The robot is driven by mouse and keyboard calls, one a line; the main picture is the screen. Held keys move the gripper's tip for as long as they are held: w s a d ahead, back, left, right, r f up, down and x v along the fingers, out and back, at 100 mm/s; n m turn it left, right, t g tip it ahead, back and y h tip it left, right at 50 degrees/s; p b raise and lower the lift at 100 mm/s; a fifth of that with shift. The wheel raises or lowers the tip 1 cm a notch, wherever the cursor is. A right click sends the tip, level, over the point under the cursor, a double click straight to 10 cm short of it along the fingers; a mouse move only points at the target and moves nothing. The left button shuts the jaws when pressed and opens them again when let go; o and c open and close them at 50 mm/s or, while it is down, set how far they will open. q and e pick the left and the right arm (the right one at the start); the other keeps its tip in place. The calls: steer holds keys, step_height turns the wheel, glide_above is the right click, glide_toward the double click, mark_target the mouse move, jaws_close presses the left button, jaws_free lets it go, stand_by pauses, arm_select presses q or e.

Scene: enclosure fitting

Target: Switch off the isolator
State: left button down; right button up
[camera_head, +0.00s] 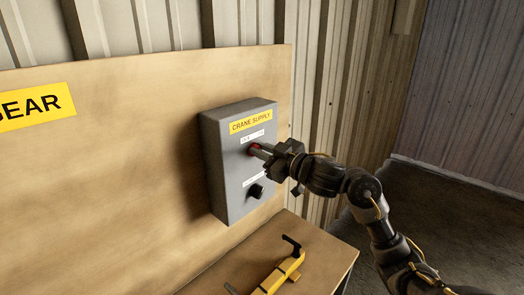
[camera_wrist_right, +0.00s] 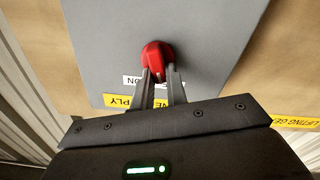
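A grey box labelled CRANE SUPPLY (camera_head: 238,185) is mounted on the wooden panel. Its red rotary isolator knob (camera_head: 254,150) sits below a small white label and is partly hidden by my right gripper. In the right wrist view the red knob (camera_wrist_right: 156,56) is seen close up, with ON readable on the white label (camera_wrist_right: 132,80). My right gripper (camera_head: 260,149) points at the box front, and its fingertips (camera_wrist_right: 161,72) lie on both sides of the knob's grip, apparently touching it. The knob's exact angle is hard to tell. My left gripper is out of view.
A black knob (camera_head: 256,191) is lower on the box front. A yellow tool-like object with a black handle (camera_head: 283,273) lies on the wooden ledge (camera_head: 325,262) below. A yellow sign (camera_head: 35,106) is on the panel at left. Open floor (camera_head: 440,200) lies to the right.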

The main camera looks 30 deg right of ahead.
steer(key=shift+a+n, duration=0.1)
steer(key=shift+n, duration=0.9)
jaws_close()
steer(key=o, duration=0.8)
jaws_free()
steer(key=shift+s+f, duration=0.1)
steer(key=shift+s, duration=0.05)
steer(key=shift+b+v, duration=1)
steer(key=shift+v, duration=4.3)
